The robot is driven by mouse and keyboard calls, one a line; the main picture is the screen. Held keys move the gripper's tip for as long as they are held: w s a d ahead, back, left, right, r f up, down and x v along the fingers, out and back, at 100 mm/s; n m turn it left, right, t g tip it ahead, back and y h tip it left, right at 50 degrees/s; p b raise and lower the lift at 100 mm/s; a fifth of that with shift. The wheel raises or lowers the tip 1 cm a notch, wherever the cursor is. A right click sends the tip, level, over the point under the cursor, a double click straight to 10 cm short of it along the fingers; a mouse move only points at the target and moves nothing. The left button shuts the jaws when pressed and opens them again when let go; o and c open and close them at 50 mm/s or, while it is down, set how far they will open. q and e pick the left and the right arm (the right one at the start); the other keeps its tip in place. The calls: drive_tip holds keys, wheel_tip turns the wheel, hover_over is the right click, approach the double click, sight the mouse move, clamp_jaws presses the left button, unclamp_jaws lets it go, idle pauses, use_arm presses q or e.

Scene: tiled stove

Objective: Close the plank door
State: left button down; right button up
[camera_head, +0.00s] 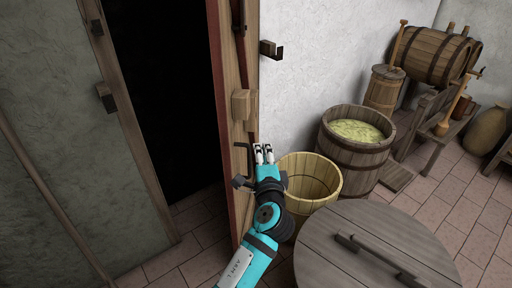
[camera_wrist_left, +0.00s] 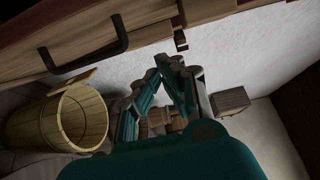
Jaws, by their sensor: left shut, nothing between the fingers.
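The plank door (camera_head: 224,120) stands open beside a dark doorway (camera_head: 165,90), seen almost edge-on in the head view. A wooden block (camera_head: 243,105) sits on it, with a dark handle (camera_head: 242,150) below. In the left wrist view the door (camera_wrist_left: 150,25) runs along the top, with its black handle (camera_wrist_left: 88,58) at the upper left. My left gripper (camera_head: 264,150) is just right of the door and handle, fingers shut and empty. Its fingers (camera_wrist_left: 170,75) also show in the left wrist view, apart from the handle. My right gripper is out of view.
An empty wooden tub (camera_head: 312,180) stands close right of my left gripper, with a filled barrel (camera_head: 355,145) behind it. A round wooden lid (camera_head: 350,235) is in front. A metal hook (camera_head: 271,50) juts from the white wall. Tiled floor shows inside the doorway.

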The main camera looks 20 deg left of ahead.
use_arm(q)
drive_tip(key=w+a, duration=0.2)
drive_tip(key=w+a+p, duration=0.1)
drive_tip(key=w+a, duration=0.1)
drive_tip(key=w, duration=0.1)
drive_tip(key=w+a, duration=0.2)
drive_tip(key=shift+w+p, duration=0.15)
drive_tip(key=shift+p, duration=0.15)
drive_tip(key=shift+a, duration=0.45)
drive_tip(key=shift+a, duration=0.1)
